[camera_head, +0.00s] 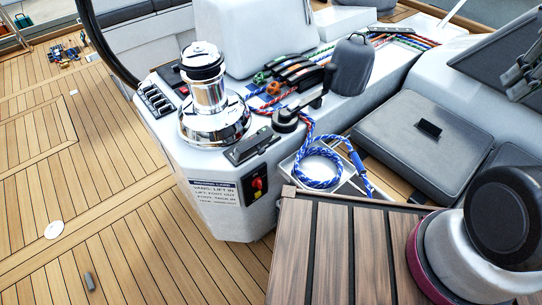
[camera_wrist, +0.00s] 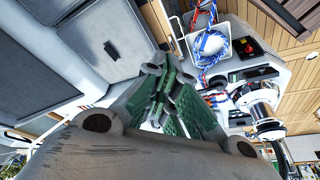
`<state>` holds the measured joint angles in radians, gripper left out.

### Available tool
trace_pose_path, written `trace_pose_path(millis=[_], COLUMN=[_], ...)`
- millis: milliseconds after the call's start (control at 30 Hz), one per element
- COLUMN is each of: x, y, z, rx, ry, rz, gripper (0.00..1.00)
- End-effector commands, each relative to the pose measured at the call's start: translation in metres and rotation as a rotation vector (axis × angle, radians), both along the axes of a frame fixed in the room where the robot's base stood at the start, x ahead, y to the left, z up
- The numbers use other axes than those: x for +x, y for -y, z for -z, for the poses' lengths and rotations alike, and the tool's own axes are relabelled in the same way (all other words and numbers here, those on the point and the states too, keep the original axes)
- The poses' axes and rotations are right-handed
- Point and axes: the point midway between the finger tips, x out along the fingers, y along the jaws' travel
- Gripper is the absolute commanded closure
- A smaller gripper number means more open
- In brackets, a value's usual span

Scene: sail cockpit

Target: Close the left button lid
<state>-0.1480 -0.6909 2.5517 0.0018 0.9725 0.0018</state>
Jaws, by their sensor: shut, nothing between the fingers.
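The white winch console carries small button panels. A dark grey plate (camera_head: 252,147), which looks like a button lid, lies at the console's near edge, right of the chrome winch (camera_head: 207,95). A dark plate also shows in the wrist view (camera_wrist: 252,75). A switch panel (camera_head: 156,99) and a dark panel with red parts (camera_head: 180,82) sit left of the winch. I cannot tell which piece is the left button lid or whether it is open. My gripper (camera_head: 516,76) is shut and empty at the far right, well away from the console. Its green-padded fingers show in the wrist view (camera_wrist: 160,88).
A blue and white rope (camera_head: 318,168) lies coiled in a tray beside the console. A red switch (camera_head: 257,184) is on its near face. Grey seat cushions (camera_head: 425,138) lie at right and a slatted wooden table (camera_head: 330,250) in front. The deck at left is mostly clear.

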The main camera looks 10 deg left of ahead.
Motion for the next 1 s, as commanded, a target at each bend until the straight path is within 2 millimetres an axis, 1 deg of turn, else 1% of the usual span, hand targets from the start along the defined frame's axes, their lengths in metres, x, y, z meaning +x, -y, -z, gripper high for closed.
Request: trace_pose_path(millis=[167, 267, 367, 467, 500, 567, 600, 667, 700, 767, 800, 867, 900, 967, 1000], x=[0.009, 0.014, 0.019, 0.023, 0.023, 0.02, 0.016, 0.008, 0.001, -0.009, -0.015, -0.023, -0.026, -0.028, -0.026], y=[-0.028, -0.05, -0.079, -0.122, -0.143, -0.176, -0.198, -0.23, -0.251, -0.275, -0.29, -0.308, -0.319, -0.334, -0.341], z=[0.016, 0.028, 0.044, 0.068, 0.08, 0.099, 0.113, 0.136, 0.151, 0.171, 0.184, 0.2, 0.209, 0.221, 0.226], rx=[-0.017, -0.038, -0.069, -0.127, -0.16, -0.209, -0.242, -0.289, -0.317, -0.351, -0.368, -0.39, -0.403, -0.419, -0.431], ry=[-0.083, -0.143, -0.208, -0.274, -0.297, -0.322, -0.334, -0.34, -0.338, -0.324, -0.307, -0.273, -0.241, -0.179, -0.129], rz=[-0.125, -0.213, -0.327, -0.547, -0.677, -0.91, -1.081, -1.365, -1.564, -1.844, -2.022, -2.277, -2.439, -2.667, -2.808], gripper=[1.0, 1.0, 1.0, 1.0, 1.0, 1.0, 1.0, 1.0, 1.0, 1.0, 1.0, 1.0, 1.0, 1.0, 1.0])
